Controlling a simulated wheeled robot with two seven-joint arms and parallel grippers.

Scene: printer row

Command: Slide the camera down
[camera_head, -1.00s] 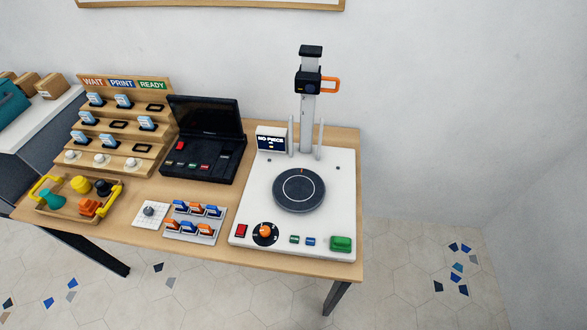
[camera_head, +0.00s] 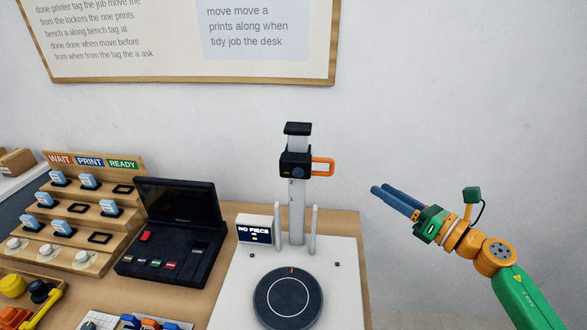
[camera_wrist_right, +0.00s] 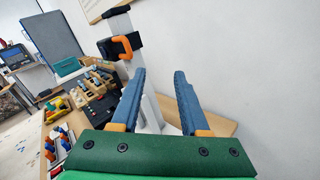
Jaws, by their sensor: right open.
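The camera (camera_head: 294,164) is a black block with an orange loop handle (camera_head: 323,167) on its right side. It sits high on a pale upright post (camera_head: 298,208), just below the black cap, with the numbers 2 and 1 marked beneath it. My right gripper (camera_head: 381,193) is to the right of the handle and a little lower, apart from it. In the right wrist view its two blue fingers (camera_wrist_right: 160,84) are spread with nothing between them; the camera and handle (camera_wrist_right: 122,47) show beyond, left of the fingers. My left gripper is not in view.
The post rises from a white base with a dark round turntable (camera_head: 288,298). A small "NO PIECE" display (camera_head: 254,231) and two short pale posts stand near it. A black open console (camera_head: 170,232) and a stepped wooden rack (camera_head: 75,215) are to the left.

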